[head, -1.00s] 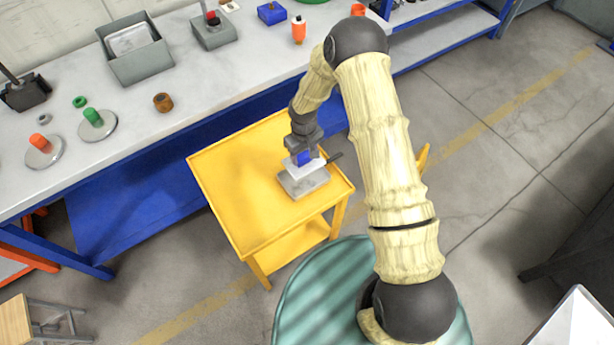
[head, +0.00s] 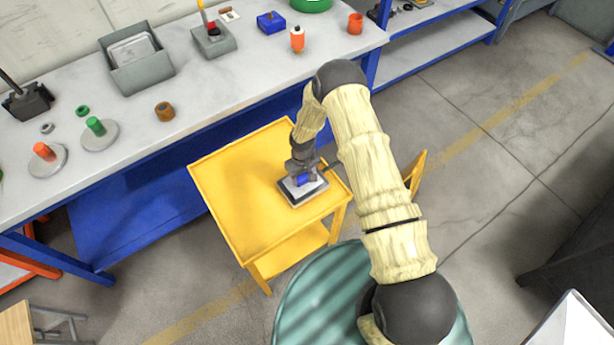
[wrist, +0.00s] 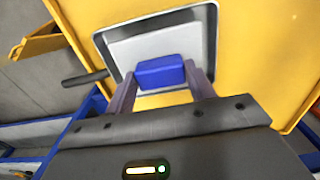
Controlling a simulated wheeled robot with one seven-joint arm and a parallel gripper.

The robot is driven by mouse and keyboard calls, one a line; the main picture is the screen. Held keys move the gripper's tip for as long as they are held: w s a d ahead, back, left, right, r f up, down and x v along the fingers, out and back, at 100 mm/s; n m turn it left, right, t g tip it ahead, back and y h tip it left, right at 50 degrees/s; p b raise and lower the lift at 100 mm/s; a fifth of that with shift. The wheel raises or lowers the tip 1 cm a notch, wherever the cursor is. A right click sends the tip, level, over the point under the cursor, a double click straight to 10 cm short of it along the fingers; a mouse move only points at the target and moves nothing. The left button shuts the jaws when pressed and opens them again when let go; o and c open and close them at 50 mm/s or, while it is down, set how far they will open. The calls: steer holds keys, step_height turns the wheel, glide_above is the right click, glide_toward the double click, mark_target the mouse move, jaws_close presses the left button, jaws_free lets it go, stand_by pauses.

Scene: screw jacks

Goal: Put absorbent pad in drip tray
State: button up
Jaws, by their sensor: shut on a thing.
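The absorbent pad (wrist: 146,46) is a pale flat square with a blue block (wrist: 160,71) on top. My gripper (wrist: 161,80) is shut on the blue block, one finger at each side. In the wrist view the pad lies within the rim of the grey drip tray (wrist: 213,32). The tray sits on a yellow cart. In the head view my gripper (head: 303,174) is low over the tray (head: 289,198), and the blue block (head: 305,181) shows beneath it. I cannot tell whether the pad touches the tray floor.
The yellow cart top (head: 235,180) is bare to the left of the tray. A long workbench (head: 185,105) behind it holds a grey bin (head: 137,55), an orange bottle (head: 297,40) and round stands with pegs. A dark handle (wrist: 85,78) shows left of the tray.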

mark_target(303, 177)
steer(key=shift+f, duration=0.95)
steer(key=shift+f, duration=0.1)
steer(key=o, duration=1)
steer(key=shift+c, duration=0.2)
step_height(303, 177, up, 12)
steer(key=b, duration=0.3)
